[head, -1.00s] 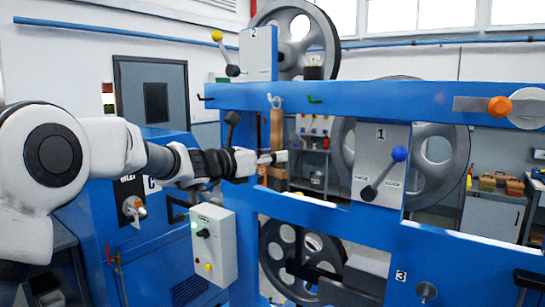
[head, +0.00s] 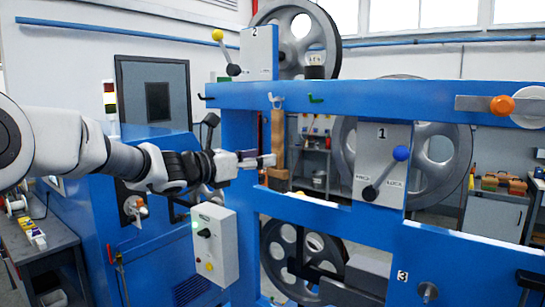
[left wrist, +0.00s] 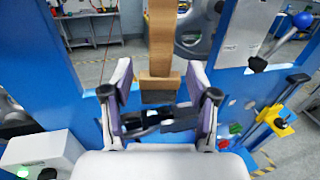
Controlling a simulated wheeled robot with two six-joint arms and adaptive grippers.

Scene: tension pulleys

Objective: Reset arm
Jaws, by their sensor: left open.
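My left gripper (head: 262,160) reaches in from the left in front of the blue frame (head: 420,100). It is open, and its two fingers (left wrist: 160,78) stand apart in the left wrist view. A brown upright piece (head: 278,135) hangs just beyond the fingertips. In the left wrist view this brown piece (left wrist: 162,40) appears between the fingers, and I see no finger closed on it. Whether they touch it I cannot tell. My right gripper is not in view.
A grey control box (head: 214,243) sits below my left gripper. Lever plate 1 with a blue knob (head: 400,153) is to the right, and lever plate 2 with a yellow knob (head: 217,35) is above. A grey pulley wheel (head: 290,35) tops the frame. A workbench (head: 45,245) stands at the left.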

